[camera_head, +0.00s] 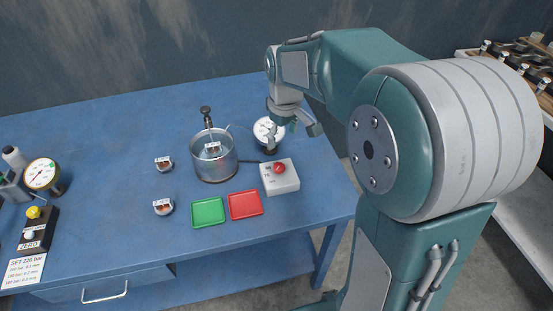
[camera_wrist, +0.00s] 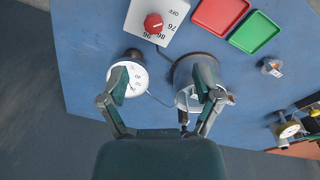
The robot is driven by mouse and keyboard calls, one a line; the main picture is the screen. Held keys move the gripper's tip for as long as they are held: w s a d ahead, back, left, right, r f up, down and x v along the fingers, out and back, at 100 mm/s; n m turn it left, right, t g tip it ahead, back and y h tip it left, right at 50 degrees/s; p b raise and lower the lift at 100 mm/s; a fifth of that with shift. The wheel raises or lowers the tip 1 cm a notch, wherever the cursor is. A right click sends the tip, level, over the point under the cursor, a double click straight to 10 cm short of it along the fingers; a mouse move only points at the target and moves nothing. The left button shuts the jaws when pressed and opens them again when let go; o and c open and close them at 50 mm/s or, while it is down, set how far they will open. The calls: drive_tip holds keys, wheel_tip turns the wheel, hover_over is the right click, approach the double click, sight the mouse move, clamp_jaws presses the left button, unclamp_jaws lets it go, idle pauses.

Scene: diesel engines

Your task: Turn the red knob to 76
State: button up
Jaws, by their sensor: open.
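The red knob (camera_head: 280,168) sits on a white control box (camera_head: 292,186) near the right side of the blue table. In the wrist view the red knob (camera_wrist: 153,23) is near the top, on the white box (camera_wrist: 136,15) with the marks OFF, 76, 86 and 96 around it. I cannot tell for sure which mark it points to. My gripper (camera_head: 295,131) is open and empty, above the table behind the knob. In the wrist view my gripper (camera_wrist: 161,88) has its fingers wide apart, with the knob beyond the fingertips and not touched.
A metal pot (camera_head: 215,168) and a white dial gauge (camera_head: 267,131) stand near my gripper. A green tray (camera_head: 208,212) and a red tray (camera_head: 245,205) lie in front. Two small parts (camera_head: 164,164) lie left of the pot. A pressure gauge (camera_head: 42,174) stands far left.

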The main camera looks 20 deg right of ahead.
drive_tip(key=n, duration=0.1)
hover_over(279, 166)
wheel_tip(279, 166, down, 4)
drive_tip(key=shift+g, duration=0.4)
wheel_tip(279, 166, down, 11)
drive_tip(key=shift+r, duration=0.1)
clamp_jaws()
